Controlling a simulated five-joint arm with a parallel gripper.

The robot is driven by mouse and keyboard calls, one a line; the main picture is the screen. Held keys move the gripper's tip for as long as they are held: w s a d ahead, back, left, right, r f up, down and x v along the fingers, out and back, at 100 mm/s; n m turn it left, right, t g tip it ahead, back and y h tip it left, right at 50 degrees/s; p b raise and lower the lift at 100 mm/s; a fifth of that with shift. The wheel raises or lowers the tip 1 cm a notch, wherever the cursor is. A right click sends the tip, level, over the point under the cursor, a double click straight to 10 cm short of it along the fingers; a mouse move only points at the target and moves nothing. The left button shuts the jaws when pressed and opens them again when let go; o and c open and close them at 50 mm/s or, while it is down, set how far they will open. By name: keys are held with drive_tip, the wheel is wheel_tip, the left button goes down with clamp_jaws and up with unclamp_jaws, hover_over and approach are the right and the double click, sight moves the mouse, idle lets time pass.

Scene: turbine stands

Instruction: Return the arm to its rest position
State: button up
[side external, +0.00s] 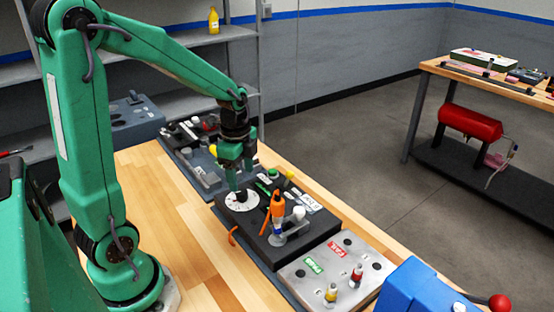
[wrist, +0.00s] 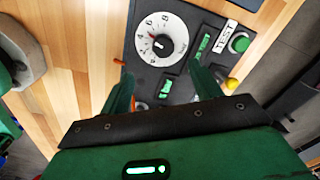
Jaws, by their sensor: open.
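My gripper (side external: 237,178) is open and points down, low over the black panel (side external: 296,246) on the wooden table. In the side view its fingers are at or just above the white dial (side external: 238,202); I cannot tell whether they touch it. In the wrist view the open gripper (wrist: 162,92) has nothing between its fingertips, and the white numbered dial (wrist: 160,38) lies beyond them. A green button (wrist: 239,43) and a TEST label (wrist: 227,32) are to the dial's right. My arm reaches out from the left of the side view, bent at the elbow.
An orange-handled item (side external: 277,205) stands upright on the black panel. A grey plate (side external: 337,270) with PASS and FAIL labels and a blue box (side external: 420,287) with a red knob lie nearer. Another dark panel is behind. The wooden table (side external: 165,205) is clear beside my arm.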

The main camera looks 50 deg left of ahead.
drive_tip(key=s+d+r+n+t, duration=0.5)
drive_tip(key=s+d+r+n, duration=0.5)
drive_tip(key=r+n, duration=0.1)
drive_tip(key=shift+s+r+n, duration=0.15)
drive_tip(key=shift+r+n, duration=0.25)
drive_tip(key=shift+n, duration=0.1)
